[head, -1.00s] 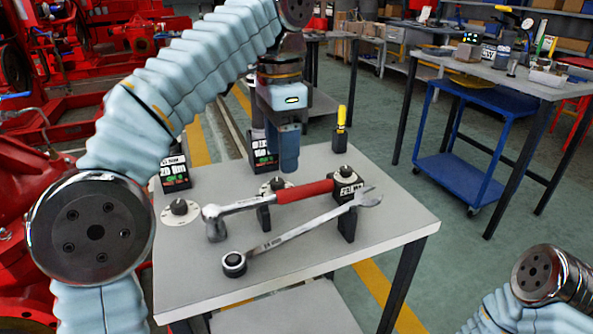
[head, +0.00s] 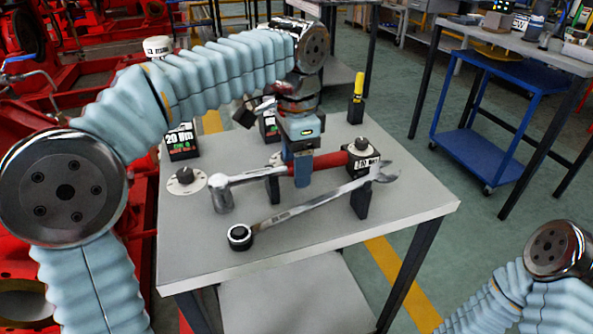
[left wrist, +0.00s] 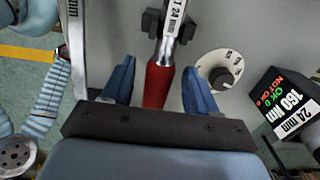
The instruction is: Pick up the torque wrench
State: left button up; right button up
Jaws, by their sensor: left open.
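The torque wrench has a red handle and a silver shaft and head (head: 246,178). It lies raised on black holders on the grey table. My left gripper (head: 302,180) is over its red handle, pointing down. In the left wrist view the red handle (left wrist: 157,86) runs between the two open blue fingers of my left gripper (left wrist: 158,82), with gaps on both sides. The fingers are not closed on it. My right arm shows at the lower right of the head view, but its gripper is out of view.
A long silver wrench (head: 300,208) lies close in front, beside the torque wrench. A dial (head: 186,182), a label box (head: 181,142) and a yellow-handled tool (head: 357,98) stand on the table (head: 310,238). A blue cart (head: 478,155) is to the right.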

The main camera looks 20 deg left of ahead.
pick_arm(q)
notch_tip(320, 180, down, 2)
jog(key=shift+c, duration=0.4)
grip_shut()
jog(key=shift+r, duration=0.1)
